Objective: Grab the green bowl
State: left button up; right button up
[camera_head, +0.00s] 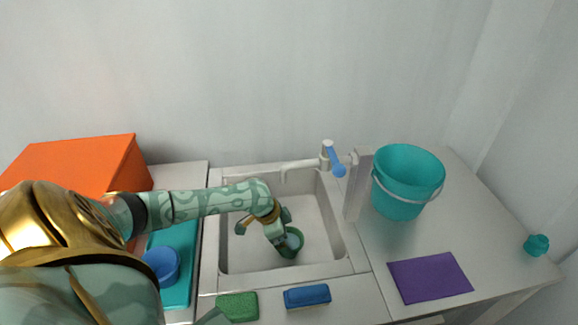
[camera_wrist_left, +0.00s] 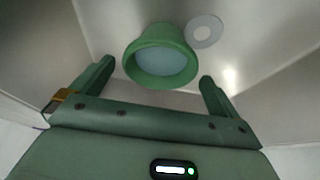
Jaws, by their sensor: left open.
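The green bowl (camera_head: 297,237) sits in the sink basin, partly hidden behind my left gripper in the head view. In the left wrist view the green bowl (camera_wrist_left: 160,75) shows whole, with a pale bluish inside, just beyond the fingertips and near the round drain. My left gripper (camera_head: 283,240) reaches down into the sink. In the left wrist view its two fingers (camera_wrist_left: 157,72) are spread wide, one on each side of the bowl, with nothing held. I cannot tell if a finger touches the bowl. My right gripper is not in view.
The sink (camera_head: 240,262) has walls all around, with a tap (camera_head: 303,164) behind. A teal bucket (camera_head: 402,195) and a purple mat (camera_head: 430,277) are to the right. A blue bowl (camera_head: 161,264) is at left.

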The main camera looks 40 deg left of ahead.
pick_arm(q)
jog(key=x, duration=0.3)
jog(key=shift+b, duration=0.35)
jog(key=shift+r, duration=0.1)
jog(key=shift+s, duration=0.1)
jog(key=c, duration=1.3)
jog(key=shift+r, duration=0.1)
